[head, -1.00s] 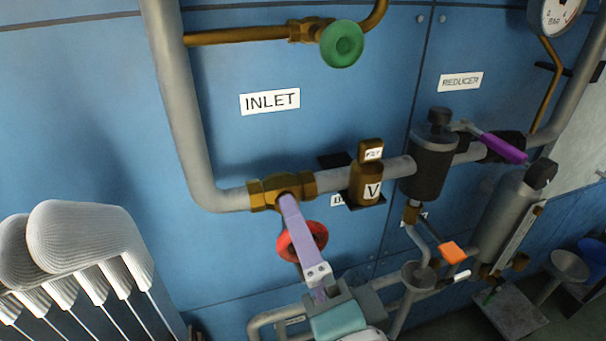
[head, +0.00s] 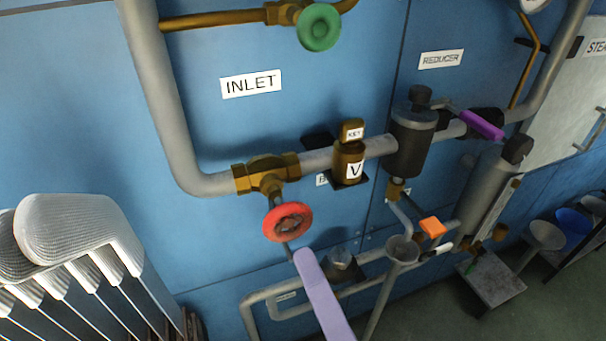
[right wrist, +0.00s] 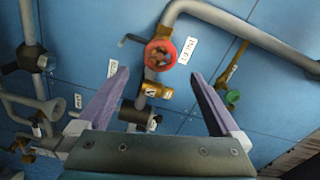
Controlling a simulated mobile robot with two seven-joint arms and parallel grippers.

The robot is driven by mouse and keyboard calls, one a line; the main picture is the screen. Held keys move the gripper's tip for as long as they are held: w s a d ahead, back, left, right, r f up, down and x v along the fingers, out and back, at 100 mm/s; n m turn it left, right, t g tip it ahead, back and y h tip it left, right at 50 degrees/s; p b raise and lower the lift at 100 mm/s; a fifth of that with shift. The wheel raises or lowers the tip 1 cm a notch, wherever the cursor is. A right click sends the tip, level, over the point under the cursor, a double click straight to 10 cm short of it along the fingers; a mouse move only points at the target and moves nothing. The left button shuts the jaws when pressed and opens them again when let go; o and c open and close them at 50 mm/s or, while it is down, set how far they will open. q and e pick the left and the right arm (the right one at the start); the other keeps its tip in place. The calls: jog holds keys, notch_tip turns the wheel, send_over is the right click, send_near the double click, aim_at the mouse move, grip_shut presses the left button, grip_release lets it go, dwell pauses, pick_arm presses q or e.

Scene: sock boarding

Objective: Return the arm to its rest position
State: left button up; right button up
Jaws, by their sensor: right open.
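My right gripper (head: 310,270) shows in the head view as one lavender finger at the bottom middle, just below the red handwheel (head: 288,222). The rest of this gripper is below the picture edge. In the right wrist view my right gripper (right wrist: 158,75) has its two lavender fingers wide apart with nothing held between them. The red handwheel (right wrist: 160,54) shows beyond the fingertips there, apart from both. It sits on the brass inlet valve (head: 262,172) under the INLET label (head: 251,84). My left gripper is in neither view.
Grey pipe (head: 170,110) runs down and right along the blue wall. A brass valve marked V (head: 348,165), a black reducer (head: 412,130), a purple lever (head: 482,125) and an orange handle (head: 432,227) lie rightward. White foot-shaped forms (head: 80,230) stand at left. Lower pipes (head: 262,292) flank my finger.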

dwell(0.4)
jog(key=w+d+r+m+h+p, duration=0.1)
jog(key=w+d+r+m+h, duration=0.15)
jog(key=d+m+h, duration=0.8)
jog(key=s+d+m+g+h+p, duration=0.1)
jog(key=s+d+m+g, duration=0.35)
jog(key=m, duration=1.15)
jog(key=s+d+m+g+p, duration=0.2)
jog(key=s+d+m+g, duration=0.3)
jog(key=m, duration=1.2)
jog(key=s+a+r+m+g+y+p, duration=0.1)
jog(key=s+a+r+m+g+y, duration=0.4)
jog(key=m, duration=1)
notch_tip(320, 180, up, 37)
jog(key=y+p, duration=0.1)
jog(key=p, duration=3.7)
jog(key=shift+w+f+t, duration=0.15)
jog(key=shift+t, duration=0.3)
jog(key=shift+d, duration=0.1)
